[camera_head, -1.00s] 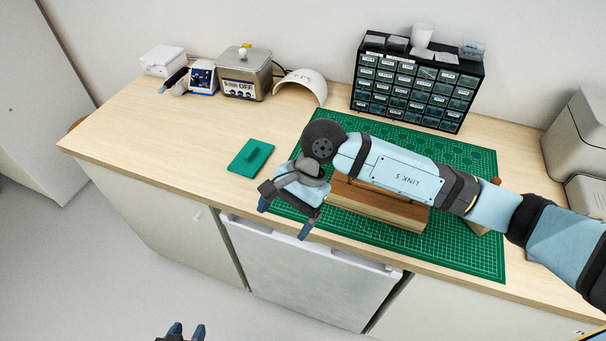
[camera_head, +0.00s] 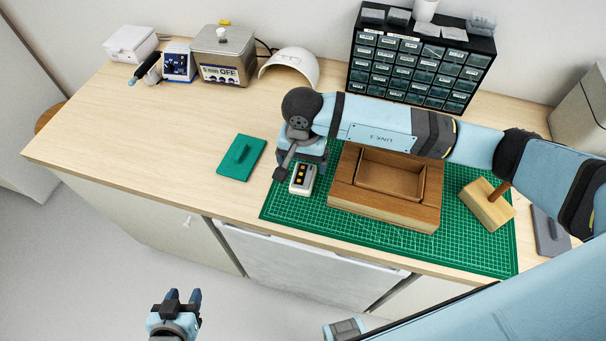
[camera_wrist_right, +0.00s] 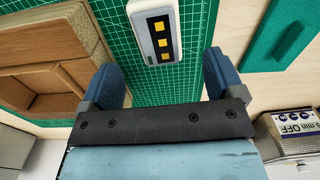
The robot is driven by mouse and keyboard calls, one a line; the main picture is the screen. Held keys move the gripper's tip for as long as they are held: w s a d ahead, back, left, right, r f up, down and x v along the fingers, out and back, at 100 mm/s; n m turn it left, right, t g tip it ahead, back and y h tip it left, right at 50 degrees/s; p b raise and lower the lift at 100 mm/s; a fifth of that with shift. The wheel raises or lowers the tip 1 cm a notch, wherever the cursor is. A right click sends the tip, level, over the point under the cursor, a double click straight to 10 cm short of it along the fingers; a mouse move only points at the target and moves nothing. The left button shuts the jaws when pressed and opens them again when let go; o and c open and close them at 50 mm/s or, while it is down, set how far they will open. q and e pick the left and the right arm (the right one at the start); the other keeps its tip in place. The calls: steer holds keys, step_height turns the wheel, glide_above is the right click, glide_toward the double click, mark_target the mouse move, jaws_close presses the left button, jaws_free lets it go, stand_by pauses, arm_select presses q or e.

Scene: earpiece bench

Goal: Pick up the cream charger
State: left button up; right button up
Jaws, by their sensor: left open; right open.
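The cream charger (camera_head: 301,178), a small pale block with a dark strip of yellow squares on top, lies at the left edge of the green cutting mat (camera_head: 290,213). In the right wrist view the charger (camera_wrist_right: 172,42) is at the top, ahead of the gap between my fingers. My right gripper (camera_wrist_right: 161,78) is open and empty, with one finger to each side of the charger's line. In the head view this gripper is just behind the charger, partly hidden by its own wrist. My left gripper (camera_head: 182,297) is open and empty, in front of the bench.
A wooden box (camera_head: 385,211) with an open compartment stands right of the charger. A green pad (camera_head: 241,158) lies to its left. A wooden block with a peg (camera_head: 486,206) is at the right. A drawer cabinet (camera_head: 415,70) and an OFF-labelled machine (camera_head: 222,55) stand behind.

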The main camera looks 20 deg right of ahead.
mark_target(303, 174)
steer(key=shift+f, duration=0.55)
step_height(303, 174, down, 5)
steer(key=shift+s+r+p, duration=0.15)
steer(key=shift+p, duration=0.8)
steer(key=shift+c, duration=1.3)
steer(key=c, duration=0.7)
steer(key=shift+c, duration=0.5)
steer(key=shift+r, duration=0.1)
